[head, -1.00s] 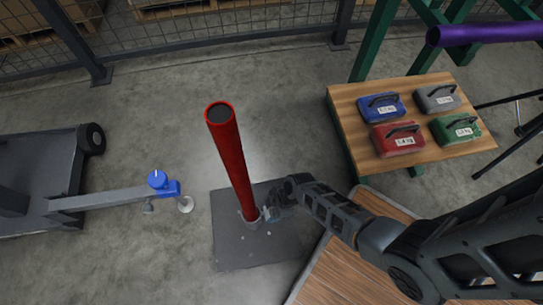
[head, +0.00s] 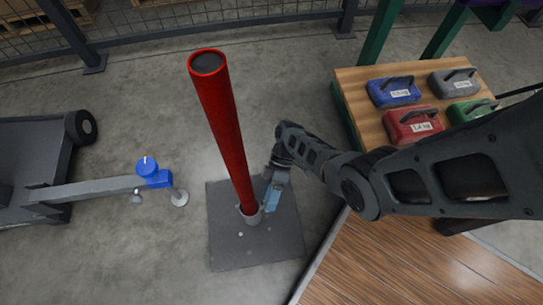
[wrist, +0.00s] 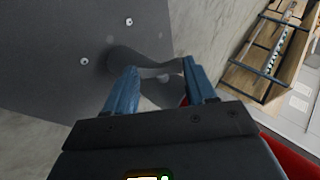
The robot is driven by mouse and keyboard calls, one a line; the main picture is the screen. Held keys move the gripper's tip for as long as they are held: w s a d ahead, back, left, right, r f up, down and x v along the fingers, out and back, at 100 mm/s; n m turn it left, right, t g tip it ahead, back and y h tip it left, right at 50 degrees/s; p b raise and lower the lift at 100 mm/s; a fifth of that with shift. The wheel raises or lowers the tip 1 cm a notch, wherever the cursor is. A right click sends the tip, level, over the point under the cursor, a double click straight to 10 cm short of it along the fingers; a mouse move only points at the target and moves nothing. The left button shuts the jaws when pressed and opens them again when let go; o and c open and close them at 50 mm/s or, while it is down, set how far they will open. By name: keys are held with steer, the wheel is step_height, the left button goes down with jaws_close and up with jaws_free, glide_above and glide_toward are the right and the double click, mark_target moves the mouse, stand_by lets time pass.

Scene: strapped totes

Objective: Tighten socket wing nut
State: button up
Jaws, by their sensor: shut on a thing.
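The red pole (head: 222,125) stands upright in a short grey socket (head: 251,217) on a dark square base plate (head: 230,250). My gripper (head: 272,203) is low beside the socket, on its right side. In the wrist view, my two blue-grey fingers (wrist: 160,88) are on either side of a dark, curved, wing-shaped piece, the wing nut (wrist: 148,66), and are shut on it. The base plate with its bolt heads (wrist: 60,45) lies behind it. The red pole (wrist: 290,155) shows at the lower right. In the head view the wing nut is hidden by my gripper.
A wooden table (head: 360,95) at the right holds blue, red, grey and green labelled weights. A wood-topped surface (head: 400,265) is at the lower right.

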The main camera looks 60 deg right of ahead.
steer(key=shift+w+d+f+m+g+y+b, duration=0.1)
steer(key=shift+f+m+g+y+b, duration=0.1)
steer(key=shift+g+y+b, duration=0.5)
steer(key=shift+w+d+f+m+g+y+b, duration=0.15)
steer(key=shift+y+b, duration=0.25)
steer(key=shift+b, duration=0.65)
steer(key=shift+s, duration=0.1)
steer(key=o, duration=1)
steer(key=shift+o, duration=0.2)
steer(key=v, duration=0.7)
steer(key=shift+d, duration=0.35)
steer(key=shift+c, duration=0.5)
